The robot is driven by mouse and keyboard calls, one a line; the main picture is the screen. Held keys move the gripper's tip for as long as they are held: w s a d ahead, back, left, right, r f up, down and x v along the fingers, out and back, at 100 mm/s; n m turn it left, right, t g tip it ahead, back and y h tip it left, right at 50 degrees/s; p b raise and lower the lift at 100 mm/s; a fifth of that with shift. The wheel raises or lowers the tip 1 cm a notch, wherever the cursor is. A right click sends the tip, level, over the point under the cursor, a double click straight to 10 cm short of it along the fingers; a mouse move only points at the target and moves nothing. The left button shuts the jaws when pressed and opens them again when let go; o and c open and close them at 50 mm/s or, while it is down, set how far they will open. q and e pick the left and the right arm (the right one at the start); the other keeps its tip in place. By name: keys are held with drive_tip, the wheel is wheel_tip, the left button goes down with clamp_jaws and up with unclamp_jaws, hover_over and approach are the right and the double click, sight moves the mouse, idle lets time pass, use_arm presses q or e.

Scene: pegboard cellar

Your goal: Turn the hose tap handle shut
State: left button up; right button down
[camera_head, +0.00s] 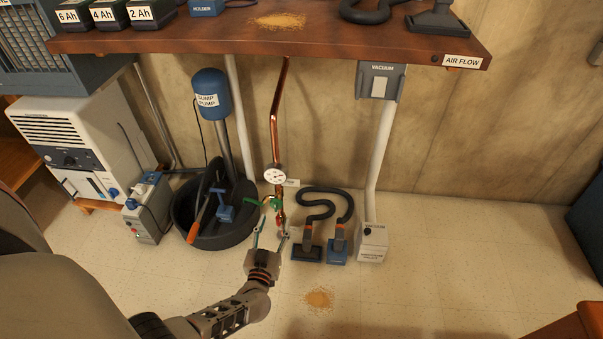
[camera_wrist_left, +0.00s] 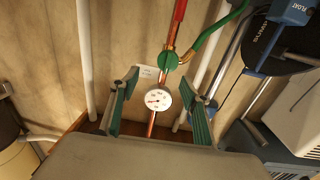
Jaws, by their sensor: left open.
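The hose tap has a green handle (camera_head: 275,203) low on a copper pipe (camera_head: 275,120) at the wall, below a round white gauge (camera_head: 275,175). In the left wrist view the green tap part (camera_wrist_left: 168,61) and a curved green piece show beyond the gauge (camera_wrist_left: 158,99). My left gripper (camera_head: 272,232) is open just in front of and below the tap. In the wrist view its two green-padded fingers (camera_wrist_left: 158,84) stand apart on either side of the pipe, and nothing is held. I cannot tell whether the fingers touch anything. My right gripper is out of view.
A black sump tub (camera_head: 215,240) stands left of the tap, with a blue sump pump (camera_head: 211,95) above. Vacuum hoses with floor heads (camera_head: 308,249) lie close on the right. A wooden bench (camera_head: 330,40) overhangs the pipe. The floor at right is mostly clear.

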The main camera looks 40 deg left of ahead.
use_arm(q)
drive_tip(key=s+d+r+m+h+p, duration=0.3)
drive_tip(key=d+r+p, duration=0.3)
drive_tip(key=d+r, duration=0.2)
drive_tip(key=s+d+r+m+h+p, duration=0.4)
drive_tip(key=d+r+h+p, duration=0.2)
drive_tip(key=r, duration=0.7)
drive_tip(key=d, duration=0.2)
drive_tip(key=shift+s+d+h, duration=0.2)
drive_tip(key=shift+d+h, duration=0.1)
drive_tip(key=shift+d, duration=0.1)
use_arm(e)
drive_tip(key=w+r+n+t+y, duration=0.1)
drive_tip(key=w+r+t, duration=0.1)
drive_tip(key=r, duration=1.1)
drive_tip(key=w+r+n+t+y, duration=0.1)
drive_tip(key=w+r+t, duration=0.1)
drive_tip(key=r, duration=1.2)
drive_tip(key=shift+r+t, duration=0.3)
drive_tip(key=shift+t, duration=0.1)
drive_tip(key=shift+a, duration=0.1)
use_arm(q)
drive_tip(key=shift+s, duration=0.1)
